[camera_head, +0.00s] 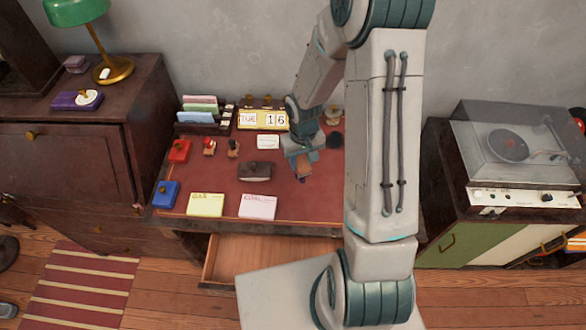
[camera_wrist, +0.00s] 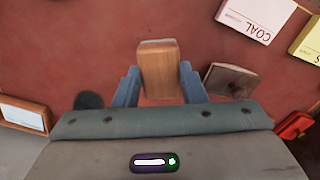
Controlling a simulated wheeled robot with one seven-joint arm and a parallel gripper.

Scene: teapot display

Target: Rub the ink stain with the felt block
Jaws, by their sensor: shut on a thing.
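My gripper (camera_wrist: 160,88) is shut on a wooden-backed block, the felt block (camera_wrist: 159,70), with one blue finger on each side of it. The block's felt face is hidden. In the head view my gripper (camera_head: 301,160) is low over the red desk top, with the block (camera_head: 304,173) below it; I cannot tell whether it touches the surface. A dark round patch, which looks like the ink stain (camera_head: 334,140), lies on the desk to the right of and behind the block. It also shows in the wrist view (camera_wrist: 89,101), left of the gripper and apart from the block.
A dark brown flap-like object (camera_head: 255,171) lies left of the block. A yellow card (camera_head: 206,205) and a COAL card (camera_head: 257,207) lie at the desk front. A calendar (camera_head: 262,120) stands behind. A drawer (camera_head: 270,254) is open. A record player (camera_head: 510,148) stands right.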

